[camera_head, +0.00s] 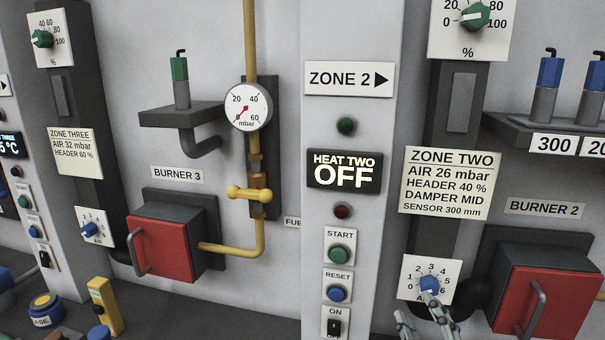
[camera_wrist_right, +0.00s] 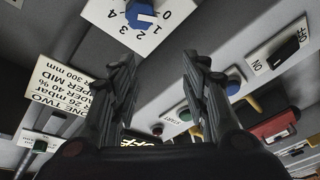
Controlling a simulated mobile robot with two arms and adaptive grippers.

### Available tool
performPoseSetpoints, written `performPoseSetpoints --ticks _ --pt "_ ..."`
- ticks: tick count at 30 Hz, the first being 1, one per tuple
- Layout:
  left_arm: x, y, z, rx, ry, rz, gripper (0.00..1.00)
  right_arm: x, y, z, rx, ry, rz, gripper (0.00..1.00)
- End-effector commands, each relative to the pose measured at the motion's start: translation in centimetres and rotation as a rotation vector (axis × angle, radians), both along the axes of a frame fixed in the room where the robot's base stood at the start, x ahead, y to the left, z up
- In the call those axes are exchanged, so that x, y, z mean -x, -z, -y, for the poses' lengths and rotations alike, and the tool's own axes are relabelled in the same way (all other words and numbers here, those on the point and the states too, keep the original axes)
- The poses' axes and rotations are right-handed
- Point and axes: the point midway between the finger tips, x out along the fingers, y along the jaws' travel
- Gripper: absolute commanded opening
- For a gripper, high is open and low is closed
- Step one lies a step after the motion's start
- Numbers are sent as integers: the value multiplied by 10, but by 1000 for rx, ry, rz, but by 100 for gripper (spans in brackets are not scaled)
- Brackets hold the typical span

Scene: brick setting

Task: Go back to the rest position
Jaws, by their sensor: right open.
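My right gripper (camera_head: 420,312) is at the bottom of the head view, just below the blue air knob (camera_head: 429,284) on its white dial plate. One fingertip overlaps the plate in the picture; contact cannot be told there. In the right wrist view my right gripper (camera_wrist_right: 158,58) has its two dark fingers spread, with nothing between them. There the blue knob (camera_wrist_right: 140,14) shows beyond the fingertips, apart from them. My left gripper is not in view.
The red Burner 2 door (camera_head: 555,285) with its handle juts out right of the gripper. The Zone 2 column, with a green start button (camera_head: 338,253) and a blue reset button (camera_head: 337,293), stands to the left. A shelf (camera_head: 510,125) holds blue-topped pieces above.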

Motion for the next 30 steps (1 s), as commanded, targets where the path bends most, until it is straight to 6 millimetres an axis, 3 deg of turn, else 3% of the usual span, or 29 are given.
performPoseSetpoints --ticks 1,4,9,15,20,21,30 --pt "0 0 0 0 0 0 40 8 28 12 -80 61 -108 43" --pt "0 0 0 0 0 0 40 33 85 29 -216 173 -330 43" --pt "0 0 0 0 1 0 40 101 175 33 -396 314 -718 43" --pt "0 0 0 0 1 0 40 184 234 14 -519 393 -1078 43" --pt "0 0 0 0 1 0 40 248 258 -7 -583 418 -1323 43" --pt "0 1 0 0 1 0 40 256 265 -10 -590 421 -1362 43" --pt "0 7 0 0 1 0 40 237 360 -11 -573 432 -1383 43"
